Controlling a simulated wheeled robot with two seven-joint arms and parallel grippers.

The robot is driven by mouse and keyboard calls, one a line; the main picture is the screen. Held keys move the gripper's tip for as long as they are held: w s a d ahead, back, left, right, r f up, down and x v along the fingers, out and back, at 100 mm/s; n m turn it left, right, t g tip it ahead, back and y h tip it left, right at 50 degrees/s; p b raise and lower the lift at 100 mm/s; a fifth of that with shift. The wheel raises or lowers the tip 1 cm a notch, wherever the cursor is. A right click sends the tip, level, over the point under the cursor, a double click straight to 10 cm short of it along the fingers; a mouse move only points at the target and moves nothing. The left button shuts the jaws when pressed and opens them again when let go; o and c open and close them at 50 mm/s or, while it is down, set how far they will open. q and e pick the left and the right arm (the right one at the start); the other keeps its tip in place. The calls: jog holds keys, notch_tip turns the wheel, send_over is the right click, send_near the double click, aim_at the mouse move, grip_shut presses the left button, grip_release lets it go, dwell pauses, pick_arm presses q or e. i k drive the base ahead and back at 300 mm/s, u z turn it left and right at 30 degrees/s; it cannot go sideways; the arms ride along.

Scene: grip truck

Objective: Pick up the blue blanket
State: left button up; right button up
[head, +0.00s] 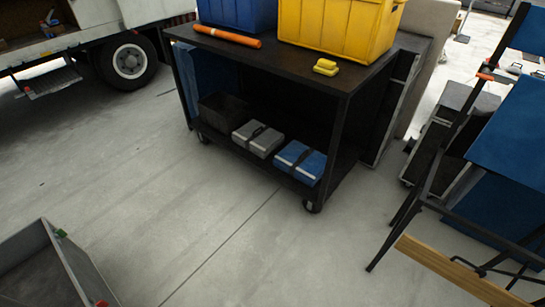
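A blue folded bundle with a dark strap, which looks like the blue blanket (291,154), lies on the lower shelf of a black wheeled cart (290,67), near the shelf's right front corner. A similar grey folded bundle (252,134) with a dark strap lies just left of it. The front side of the shelf is open toward me. Neither of my grippers is in view, so I cannot see how they stand.
A blue bin (238,14), a yellow bin (335,28), an orange tube (226,36) and yellow blocks (325,67) are on the cart top. A blue folding chair (510,130) stands right. A grey open box (45,265) sits lower left. The floor before the cart is clear.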

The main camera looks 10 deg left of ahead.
aim_at(301, 161)
jog(key=u, duration=0.15)
jog(key=i, duration=0.8)
jog(key=z, duration=0.8)
jog(key=i, duration=0.4)
jog(key=z, duration=0.35)
